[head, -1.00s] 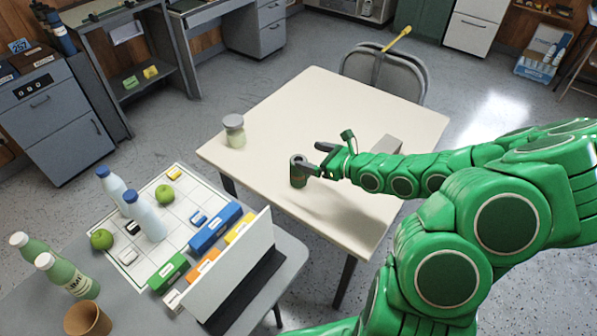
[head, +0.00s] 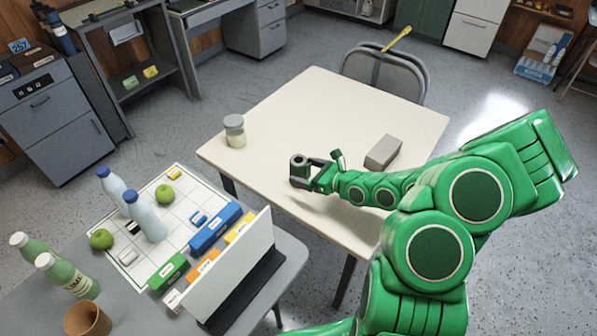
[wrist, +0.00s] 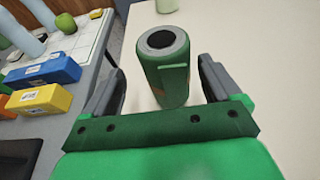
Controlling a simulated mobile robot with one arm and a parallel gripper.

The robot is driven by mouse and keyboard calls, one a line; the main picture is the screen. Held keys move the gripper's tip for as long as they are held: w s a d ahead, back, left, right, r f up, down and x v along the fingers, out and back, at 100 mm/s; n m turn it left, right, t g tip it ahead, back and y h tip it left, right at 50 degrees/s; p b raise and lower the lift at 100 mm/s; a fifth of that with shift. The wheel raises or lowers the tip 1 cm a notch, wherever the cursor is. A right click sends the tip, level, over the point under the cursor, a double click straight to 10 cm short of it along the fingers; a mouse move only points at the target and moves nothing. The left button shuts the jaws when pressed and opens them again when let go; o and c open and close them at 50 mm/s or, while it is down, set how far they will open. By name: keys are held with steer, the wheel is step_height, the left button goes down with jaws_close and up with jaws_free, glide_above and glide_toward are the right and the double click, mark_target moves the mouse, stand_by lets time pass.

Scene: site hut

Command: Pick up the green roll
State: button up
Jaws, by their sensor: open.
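The green roll (head: 298,164) stands upright near the left-front part of the cream table (head: 290,105). In the wrist view the roll (wrist: 168,72) shows its pale ring top with a dark hole and a small tab on its side. My gripper (head: 307,173) is open, low over the table and right at the roll. In the wrist view, my gripper's fingers (wrist: 160,68) lie one on each side of the roll, with visible gaps. The roll's lower part is between the fingers, and I see no grip on it.
A lidded jar (head: 235,130) stands at the table's left edge. A grey box (head: 382,152) lies to the right, near my forearm. A grey side table (head: 285,265) at front left holds bottles, apples, coloured blocks and a white panel. The table's far half is clear.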

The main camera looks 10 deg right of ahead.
mark_target(294, 164)
steer(key=shift+w+a+f, duration=0.1)
steer(key=shift+w+a, duration=0.45)
steer(key=shift+w, duration=0.2)
steer(key=shift+w+a+f, duration=0.1)
steer(key=shift+w+a, duration=0.4)
steer(key=shift+w, duration=0.25)
steer(key=shift+x, duration=0.95)
steer(key=c, duration=1.1)
steer(key=shift+c, duration=0.2)
